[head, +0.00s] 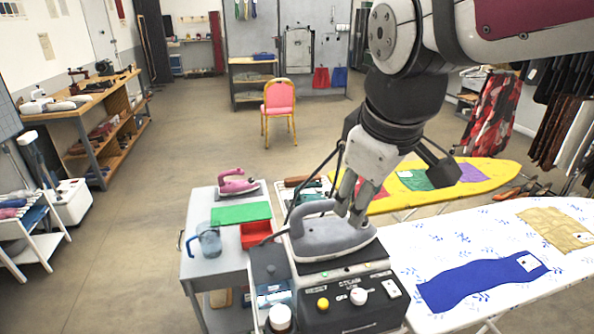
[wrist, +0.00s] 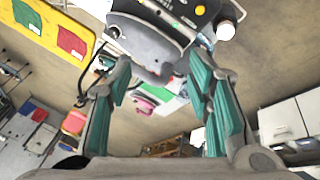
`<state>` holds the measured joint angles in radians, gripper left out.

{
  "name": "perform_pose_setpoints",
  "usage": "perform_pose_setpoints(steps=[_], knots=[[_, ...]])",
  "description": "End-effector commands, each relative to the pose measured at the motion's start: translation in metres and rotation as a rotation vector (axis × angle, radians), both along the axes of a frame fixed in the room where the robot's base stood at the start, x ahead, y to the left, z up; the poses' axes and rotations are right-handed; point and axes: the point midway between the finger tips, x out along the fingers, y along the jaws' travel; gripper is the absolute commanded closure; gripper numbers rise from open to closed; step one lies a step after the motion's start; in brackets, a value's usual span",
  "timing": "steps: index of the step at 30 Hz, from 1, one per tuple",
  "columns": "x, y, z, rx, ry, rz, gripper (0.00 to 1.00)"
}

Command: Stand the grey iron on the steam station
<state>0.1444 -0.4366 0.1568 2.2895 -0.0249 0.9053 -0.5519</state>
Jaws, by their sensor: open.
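The grey iron (head: 332,238) sits sole-down on top of the dark steam station (head: 345,312), as far as I can see, with its handle at the upper left. The station's front shows a yellow button and white knobs. My gripper (head: 350,207) is just above the iron, beside its handle, and partly covers it. In the wrist view my gripper (wrist: 159,70) is open, its green-padded fingers spread apart. The grey iron (wrist: 148,45) shows beyond the fingertips, in front of the station (wrist: 185,10). I cannot tell whether a finger touches the iron.
A grey cart (head: 199,263) at left holds a pink iron (head: 237,184), a green cloth (head: 240,213), a blue jug (head: 208,240) and a red bin (head: 255,235). Ironing boards, one white (head: 430,250) and one yellow (head: 490,168), stand at right.

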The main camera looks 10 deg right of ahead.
Motion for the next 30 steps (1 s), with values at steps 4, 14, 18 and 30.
perform_pose_setpoints(steps=[4, 14, 18, 30], knots=[[-0.046, 0.0, -0.001, 0.147, -0.083, -0.256, 0.54], [-0.082, -0.001, -0.011, 0.322, -0.133, -0.501, 0.54], [-0.082, -0.001, -0.011, 0.323, -0.132, -0.505, 0.54], [-0.071, -0.001, -0.021, 0.321, -0.132, -0.502, 0.54]])
